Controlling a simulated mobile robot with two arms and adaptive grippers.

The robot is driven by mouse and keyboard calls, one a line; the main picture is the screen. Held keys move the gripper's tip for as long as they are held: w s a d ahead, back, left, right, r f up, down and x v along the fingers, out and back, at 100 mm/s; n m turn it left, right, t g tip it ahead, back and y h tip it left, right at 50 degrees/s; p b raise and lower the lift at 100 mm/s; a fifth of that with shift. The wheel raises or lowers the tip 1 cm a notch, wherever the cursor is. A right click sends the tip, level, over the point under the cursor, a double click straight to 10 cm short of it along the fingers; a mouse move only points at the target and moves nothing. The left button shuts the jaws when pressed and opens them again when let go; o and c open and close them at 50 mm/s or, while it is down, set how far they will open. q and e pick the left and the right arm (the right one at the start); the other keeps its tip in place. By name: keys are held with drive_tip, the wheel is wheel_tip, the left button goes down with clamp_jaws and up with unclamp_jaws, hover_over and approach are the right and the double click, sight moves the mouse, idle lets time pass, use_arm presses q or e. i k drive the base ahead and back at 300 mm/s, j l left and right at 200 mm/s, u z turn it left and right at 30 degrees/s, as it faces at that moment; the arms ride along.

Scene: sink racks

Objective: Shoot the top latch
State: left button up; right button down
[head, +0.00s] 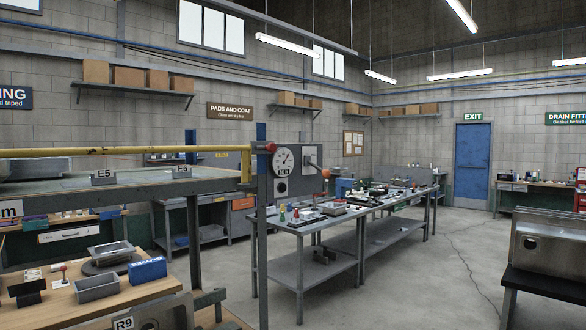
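Neither of my grippers is in view. No part is clearly recognisable as the top latch. A yellow bar (120,152) runs along the rack to this post. A red knob (270,147) sits at the post beside the bar's end. A grey panel with a round dial (284,159) is fixed beside the post. A rod with an orange-red ball (325,173) sticks out at the panel's right.
A wooden bench (150,290) at lower left holds metal trays and a blue box (147,270). A long grey table (300,230) beyond the post carries many small items. A steel sink unit (548,245) stands at right. Grey floor (430,280) is open between table and sink.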

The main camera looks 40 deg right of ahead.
sight(272, 148)
drive_tip(key=z, duration=1.05)
drive_tip(key=u, duration=1.5)
drive_tip(key=z, duration=1.45)
